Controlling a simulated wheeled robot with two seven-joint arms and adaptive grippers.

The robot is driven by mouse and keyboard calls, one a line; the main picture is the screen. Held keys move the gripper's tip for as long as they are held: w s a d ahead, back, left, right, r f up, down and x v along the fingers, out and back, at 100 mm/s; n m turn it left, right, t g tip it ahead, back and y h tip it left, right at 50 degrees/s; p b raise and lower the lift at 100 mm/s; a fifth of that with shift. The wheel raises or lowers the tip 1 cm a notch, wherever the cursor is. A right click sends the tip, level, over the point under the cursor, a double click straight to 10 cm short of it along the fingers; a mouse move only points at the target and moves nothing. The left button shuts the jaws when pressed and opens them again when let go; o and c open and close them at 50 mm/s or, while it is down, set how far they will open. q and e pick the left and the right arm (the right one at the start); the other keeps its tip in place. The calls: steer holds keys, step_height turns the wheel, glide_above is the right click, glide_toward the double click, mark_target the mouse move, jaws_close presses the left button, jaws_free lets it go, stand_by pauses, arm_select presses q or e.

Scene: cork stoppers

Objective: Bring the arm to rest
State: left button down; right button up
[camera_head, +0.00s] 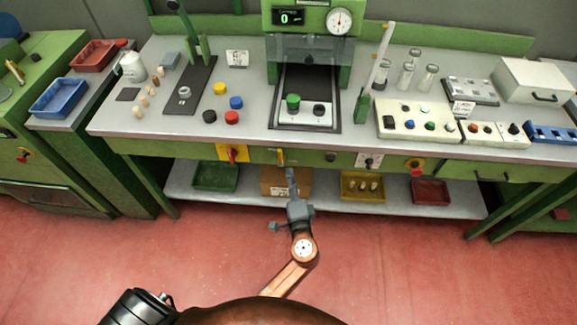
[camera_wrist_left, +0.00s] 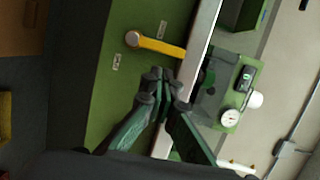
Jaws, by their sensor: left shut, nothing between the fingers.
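My left gripper (camera_head: 290,172) is in front of the bench's front edge, low, near the yellow handle (camera_head: 281,157). Its fingers are together with nothing between them. In the left wrist view the closed fingertips (camera_wrist_left: 160,74) show just below the same yellow handle (camera_wrist_left: 157,45) on the green front panel; I cannot tell if they touch it. The arm reaches in from the bottom of the head view. Small cork stoppers (camera_head: 138,112) stand at the left of the bench top, and several lie in the yellow bin (camera_head: 347,195) on the shelf below. My right gripper is not in view.
The green press (camera_head: 309,60) stands at the bench's middle back. A cardboard box (camera_head: 271,183) and a green bin (camera_head: 215,177) sit on the lower shelf (camera_head: 325,203) behind and beside the gripper. A control box (camera_head: 416,123) is at the right. The red floor (camera_head: 400,265) in front is clear.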

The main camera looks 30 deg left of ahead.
arm_select(q)
steer(key=shift+v, duration=0.95)
